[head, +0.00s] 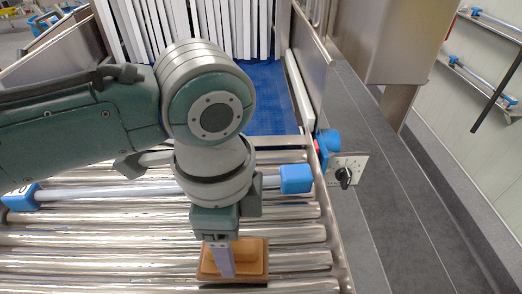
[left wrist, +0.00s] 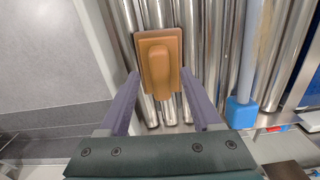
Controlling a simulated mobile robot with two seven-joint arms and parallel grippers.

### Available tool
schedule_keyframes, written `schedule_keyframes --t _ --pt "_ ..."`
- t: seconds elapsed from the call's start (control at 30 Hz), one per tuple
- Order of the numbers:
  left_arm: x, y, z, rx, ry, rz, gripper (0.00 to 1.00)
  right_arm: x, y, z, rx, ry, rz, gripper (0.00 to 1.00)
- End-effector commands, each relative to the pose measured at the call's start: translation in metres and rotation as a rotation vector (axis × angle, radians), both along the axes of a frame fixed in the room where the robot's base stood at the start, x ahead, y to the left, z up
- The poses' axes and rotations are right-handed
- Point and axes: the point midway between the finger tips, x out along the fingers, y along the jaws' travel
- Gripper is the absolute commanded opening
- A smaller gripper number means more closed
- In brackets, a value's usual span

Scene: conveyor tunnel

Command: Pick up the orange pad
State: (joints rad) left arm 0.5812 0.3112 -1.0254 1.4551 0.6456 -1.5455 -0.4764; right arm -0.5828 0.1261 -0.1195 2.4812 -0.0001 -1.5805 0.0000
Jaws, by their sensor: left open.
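The orange pad (head: 251,257) lies on the metal rollers in the head view, partly hidden behind my left gripper (head: 225,262). In the left wrist view the pad (left wrist: 159,62) is a flat orange-brown block with a raised rounded grip on top. My left gripper (left wrist: 160,95) is open and points down at the pad. Its two purple fingers stand apart, one toward each side of the pad's near end. Nothing is held between them. My right gripper is not in either view.
The roller conveyor (head: 130,236) spreads under my arm. A blue-ended bar (head: 296,179) lies across it beyond the gripper. A side rail with a black knob (head: 344,177) stands to the right. White strip curtains (head: 235,30) hang at the tunnel behind.

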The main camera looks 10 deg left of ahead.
Motion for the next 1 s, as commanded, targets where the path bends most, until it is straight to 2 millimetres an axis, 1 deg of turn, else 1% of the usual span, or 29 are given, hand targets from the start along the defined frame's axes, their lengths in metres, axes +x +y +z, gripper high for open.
schedule_keyframes --t 0.17,0.27,0.73,0.77,1.0 --pt "0.0001 -0.0002 -0.0003 0.0 -0.001 0.0 0.65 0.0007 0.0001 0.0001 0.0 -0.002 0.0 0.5" --pt "0.0001 -0.0002 -0.0002 -0.001 -0.001 0.0 0.55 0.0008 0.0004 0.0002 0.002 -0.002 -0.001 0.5" --pt "0.0002 -0.0002 0.0001 -0.001 -0.001 0.001 0.02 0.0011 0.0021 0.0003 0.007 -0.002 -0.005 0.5" --pt "0.0002 -0.0002 0.0001 -0.001 -0.001 0.001 0.0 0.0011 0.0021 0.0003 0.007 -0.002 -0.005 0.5" --pt "0.0004 -0.0002 0.0003 -0.001 -0.001 0.001 0.0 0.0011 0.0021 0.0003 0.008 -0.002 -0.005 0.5"
